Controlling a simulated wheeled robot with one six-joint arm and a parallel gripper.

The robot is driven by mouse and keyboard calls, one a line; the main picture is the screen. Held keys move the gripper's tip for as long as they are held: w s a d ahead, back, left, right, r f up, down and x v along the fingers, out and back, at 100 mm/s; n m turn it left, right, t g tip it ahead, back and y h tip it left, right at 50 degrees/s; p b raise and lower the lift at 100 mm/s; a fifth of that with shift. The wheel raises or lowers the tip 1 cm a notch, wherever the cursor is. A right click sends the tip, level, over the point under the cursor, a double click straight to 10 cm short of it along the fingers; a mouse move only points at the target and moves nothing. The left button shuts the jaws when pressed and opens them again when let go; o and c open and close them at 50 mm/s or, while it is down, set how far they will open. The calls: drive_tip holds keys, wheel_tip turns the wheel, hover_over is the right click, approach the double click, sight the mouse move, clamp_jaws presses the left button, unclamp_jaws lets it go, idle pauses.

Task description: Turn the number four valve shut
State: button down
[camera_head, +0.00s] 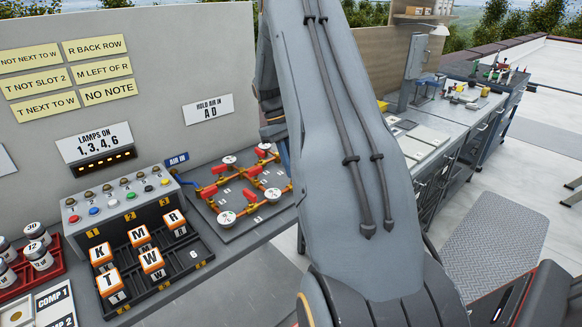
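The valve board (238,230) lies on the bench left of my arm. It carries brass-coloured pipes, several red valve handles and several round white gauges. One red handle (208,191) is at its left side, another (253,169) towards the back and another (250,195) near the middle. Small number tags lie by the handles, too small to read, so I cannot tell which valve is number four. My arm covers the space just right of the board and may hide part of its right edge. My gripper is not in view.
A grey button box (118,207) and a black slotted rack (190,268) with lettered orange-and-white blocks stand left of the board. Red trays of jars are at far left. An upright panel (170,60) with notes, including "HOLD AIR IN A D", rises behind. More benches run right.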

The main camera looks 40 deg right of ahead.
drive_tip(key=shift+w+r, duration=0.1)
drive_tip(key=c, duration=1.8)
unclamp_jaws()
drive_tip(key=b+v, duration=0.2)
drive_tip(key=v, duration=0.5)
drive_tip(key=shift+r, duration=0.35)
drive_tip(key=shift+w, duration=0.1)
